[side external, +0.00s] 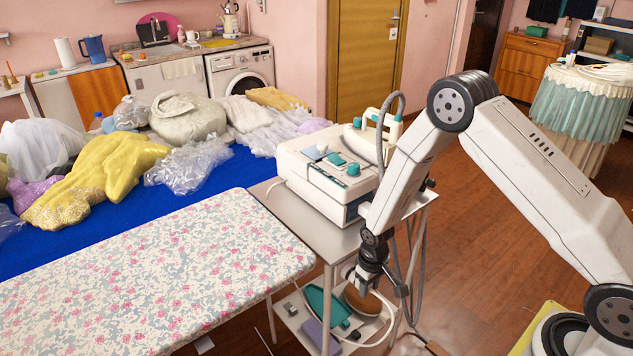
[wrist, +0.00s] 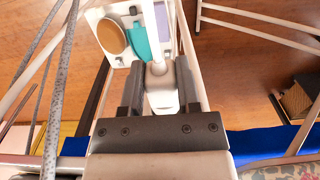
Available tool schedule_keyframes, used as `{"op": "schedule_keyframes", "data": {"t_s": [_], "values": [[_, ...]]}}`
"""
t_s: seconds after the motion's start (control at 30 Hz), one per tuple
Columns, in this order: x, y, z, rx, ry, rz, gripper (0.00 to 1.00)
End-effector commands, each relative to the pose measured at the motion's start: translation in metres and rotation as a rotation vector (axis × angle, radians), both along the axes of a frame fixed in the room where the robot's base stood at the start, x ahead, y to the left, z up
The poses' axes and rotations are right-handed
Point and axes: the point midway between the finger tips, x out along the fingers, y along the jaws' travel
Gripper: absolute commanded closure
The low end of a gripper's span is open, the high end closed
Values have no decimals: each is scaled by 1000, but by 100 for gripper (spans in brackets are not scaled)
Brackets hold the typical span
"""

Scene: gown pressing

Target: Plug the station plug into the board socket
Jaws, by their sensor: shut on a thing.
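My gripper (side external: 372,278) hangs beside the front right leg of the metal trolley, below its top. In the wrist view its dark fingers (wrist: 158,82) are shut on a white plug (wrist: 160,98), with a pale cable running up from it. In the side view the plug is mostly hidden by the fingers, and a white cable (side external: 388,318) curves below them. I cannot clearly make out the board socket in either view.
The steam station (side external: 335,170) stands on the trolley (side external: 285,205). The lower shelf holds a teal iron-shaped thing (side external: 325,303) and a brown pad (side external: 362,300). A floral ironing board (side external: 150,270) is at left. Grey hoses hang near my arm.

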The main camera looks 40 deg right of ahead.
Motion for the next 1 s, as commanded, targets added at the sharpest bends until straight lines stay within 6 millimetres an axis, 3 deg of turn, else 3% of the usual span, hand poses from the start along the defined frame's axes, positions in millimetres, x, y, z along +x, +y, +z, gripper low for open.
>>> {"op": "schedule_keyframes", "data": {"t_s": [1.0], "values": [[22, 0, 0, 0, 0, 0, 100]]}}
